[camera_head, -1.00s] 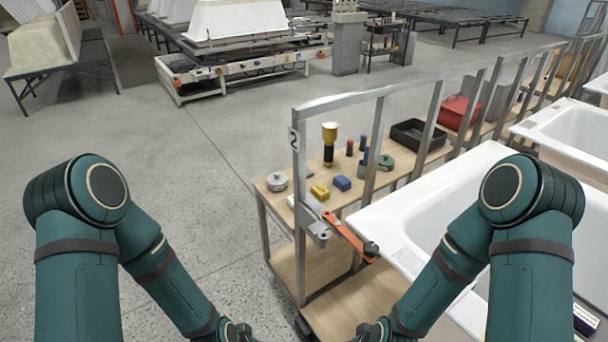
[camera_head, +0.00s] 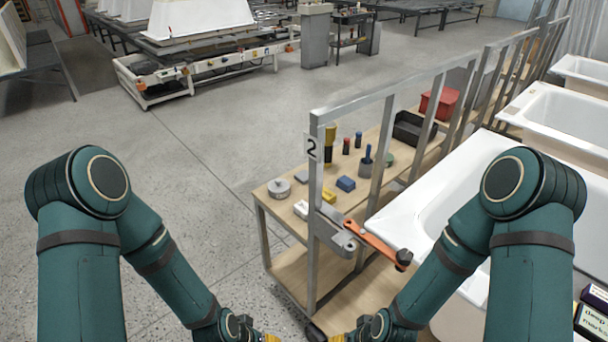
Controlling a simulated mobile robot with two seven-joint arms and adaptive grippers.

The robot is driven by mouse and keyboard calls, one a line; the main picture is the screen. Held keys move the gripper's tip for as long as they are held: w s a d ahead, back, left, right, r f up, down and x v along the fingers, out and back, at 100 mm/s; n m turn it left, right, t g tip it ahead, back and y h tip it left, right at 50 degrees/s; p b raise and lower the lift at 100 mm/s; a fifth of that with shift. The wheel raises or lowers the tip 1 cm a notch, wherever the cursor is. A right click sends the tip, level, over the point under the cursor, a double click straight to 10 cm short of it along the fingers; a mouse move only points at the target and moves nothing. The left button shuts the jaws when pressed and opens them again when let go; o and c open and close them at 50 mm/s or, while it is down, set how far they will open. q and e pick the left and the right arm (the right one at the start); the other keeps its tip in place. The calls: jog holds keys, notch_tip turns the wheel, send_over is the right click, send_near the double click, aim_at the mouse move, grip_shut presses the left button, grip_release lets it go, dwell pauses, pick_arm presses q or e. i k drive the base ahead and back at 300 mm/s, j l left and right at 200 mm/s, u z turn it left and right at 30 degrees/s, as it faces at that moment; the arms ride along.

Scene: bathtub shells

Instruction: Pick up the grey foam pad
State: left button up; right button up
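On the wooden shelf top (camera_head: 278,216) behind the metal frame there are small flat grey pieces. One grey piece (camera_head: 301,177) lies behind the post with the number 2. Another flat grey piece (camera_head: 393,186) lies further right, partly hidden by the rails. I cannot tell for sure which is the foam pad. My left gripper (camera_head: 270,338) and my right gripper (camera_head: 338,338) show only at the bottom edge, in front of the shelf and apart from these pieces. Their fingertips are cut off, so their opening is hidden.
A round grey disc (camera_head: 279,188), a white block (camera_head: 301,209), a blue block (camera_head: 346,184), a black tray (camera_head: 414,130) and a red box (camera_head: 439,104) stand on the shelf. The floor left is clear.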

aim_at(302, 176)
jog(key=j+z, duration=0.1)
jog(key=j, duration=0.2)
jog(key=i+u, duration=0.1)
jog(key=u, duration=0.9)
jog(key=i+u, duration=0.15)
jog(key=i, duration=2.7)
jog(key=i+j+z, duration=0.1)
jog(key=i+z, duration=0.25)
jog(key=i+j+z, duration=0.25)
jog(key=i+z, duration=0.15)
jog(key=i, duration=0.15)
jog(key=z, duration=1.65)
jog(key=l+z, duration=0.15)
jog(key=z, duration=0.3)
jog(key=i+l+z, duration=0.1)
jog(key=z, duration=0.35)
jog(key=i+l+z, duration=0.1)
jog(key=z, duration=0.8)
jog(key=i+z, duration=0.15)
jog(key=z, duration=0.3)
